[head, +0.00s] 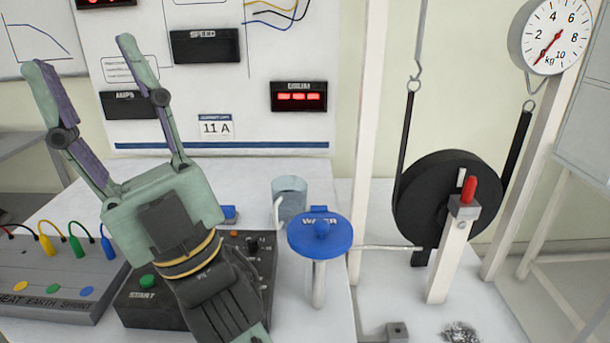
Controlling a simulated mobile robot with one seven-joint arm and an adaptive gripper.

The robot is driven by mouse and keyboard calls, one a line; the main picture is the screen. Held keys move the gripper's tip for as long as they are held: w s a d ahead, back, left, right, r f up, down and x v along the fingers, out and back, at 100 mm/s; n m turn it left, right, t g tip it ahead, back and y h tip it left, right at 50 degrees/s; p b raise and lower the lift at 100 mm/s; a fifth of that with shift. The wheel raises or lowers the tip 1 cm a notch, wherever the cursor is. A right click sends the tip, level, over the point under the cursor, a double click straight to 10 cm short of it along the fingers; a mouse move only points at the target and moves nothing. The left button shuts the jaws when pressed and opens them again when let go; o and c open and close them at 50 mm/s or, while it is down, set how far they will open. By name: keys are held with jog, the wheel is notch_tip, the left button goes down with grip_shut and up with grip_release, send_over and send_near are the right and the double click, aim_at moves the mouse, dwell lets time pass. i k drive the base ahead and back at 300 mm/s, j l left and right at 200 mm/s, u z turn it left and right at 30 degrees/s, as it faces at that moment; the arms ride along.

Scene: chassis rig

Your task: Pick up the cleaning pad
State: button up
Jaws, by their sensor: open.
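My gripper (82,58) is open and empty, raised at the left with its two fingers spread and pointing up in the picture, in front of the white panel. A crumpled grey wiry clump (460,332), which looks like a steel-wool cleaning pad, lies on the white surface at the bottom right, partly cut by the picture's edge. My gripper is far to the left of it and apart from it.
A white post with a red handle (469,186) and a black wheel (446,206) stand just behind the clump. A small grey block (397,332) lies left of it. A blue WATER lid (320,233), a glass beaker (289,200) and a black START box (143,303) stand between.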

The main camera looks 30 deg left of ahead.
aim_at(231, 215)
jog(key=u, duration=1.45)
jog(key=z, duration=1.1)
jog(key=k+j+z, duration=0.1)
jog(key=k+j, duration=0.2)
jog(key=j, duration=0.25)
jog(key=k+j+z, duration=0.1)
jog(key=k+j, duration=0.25)
jog(key=j, duration=0.15)
jog(key=k+j+z, duration=0.15)
jog(key=k+j, duration=0.15)
jog(key=j, duration=0.2)
jog(key=i+j, duration=0.6)
jog(key=j, duration=0.15)
